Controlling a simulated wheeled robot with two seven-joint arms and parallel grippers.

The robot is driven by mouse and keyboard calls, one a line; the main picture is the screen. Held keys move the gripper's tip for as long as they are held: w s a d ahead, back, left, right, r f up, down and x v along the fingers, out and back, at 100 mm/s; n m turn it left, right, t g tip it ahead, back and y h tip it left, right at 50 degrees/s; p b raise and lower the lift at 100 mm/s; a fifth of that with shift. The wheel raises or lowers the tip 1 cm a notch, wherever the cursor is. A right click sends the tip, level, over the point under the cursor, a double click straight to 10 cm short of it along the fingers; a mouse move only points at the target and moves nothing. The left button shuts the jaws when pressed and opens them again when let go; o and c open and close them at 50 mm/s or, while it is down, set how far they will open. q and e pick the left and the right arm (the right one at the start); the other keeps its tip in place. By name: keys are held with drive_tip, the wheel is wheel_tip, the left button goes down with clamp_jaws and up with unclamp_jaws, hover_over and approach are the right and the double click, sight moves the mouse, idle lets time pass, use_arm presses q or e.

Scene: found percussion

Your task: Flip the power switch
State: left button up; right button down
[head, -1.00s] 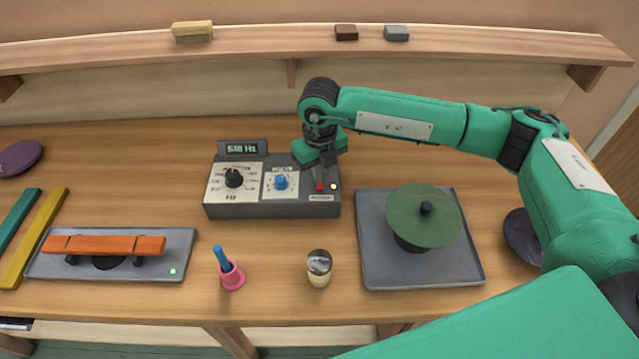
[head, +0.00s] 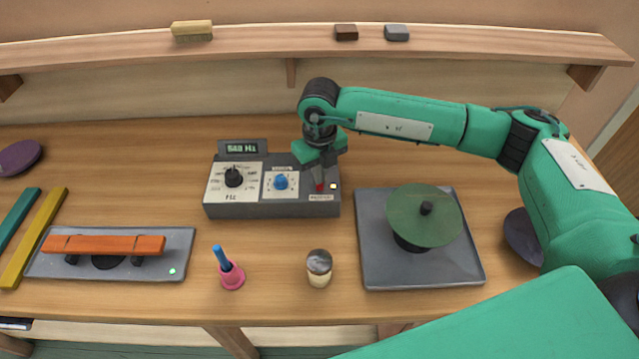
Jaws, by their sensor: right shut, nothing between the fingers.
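A dark grey control box (head: 240,208) stands at the middle of the bench, with a lit display (head: 240,149), a black knob (head: 233,177) and a blue knob (head: 280,182). The red power switch (head: 320,187) is at the right end of its top, beside a small glowing light (head: 333,186). My right gripper (head: 318,183) is shut and empty, pointing down at the switch. The fingertips seem to touch or nearly touch it and partly cover it. My left gripper is not in view.
A grey plate (head: 372,272) with a green disc (head: 420,222) lies right of the box. In front stand a pink cup (head: 231,276) and a silver-topped knob (head: 319,268). An orange bar (head: 104,245) sits on a tray at left. A shelf (head: 270,45) runs behind.

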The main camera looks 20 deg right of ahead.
sight(320, 187)
drive_tip(key=shift+f+b, duration=0.95)
drive_tip(key=shift+f, duration=0.2)
drive_tip(key=shift+s+r, duration=0.1)
idle(0.3)
drive_tip(key=shift+r+p, duration=0.4)
drive_tip(key=shift+r, duration=0.35)
drive_tip(key=shift+r+p, duration=0.9)
drive_tip(key=shift+r, duration=1.8)
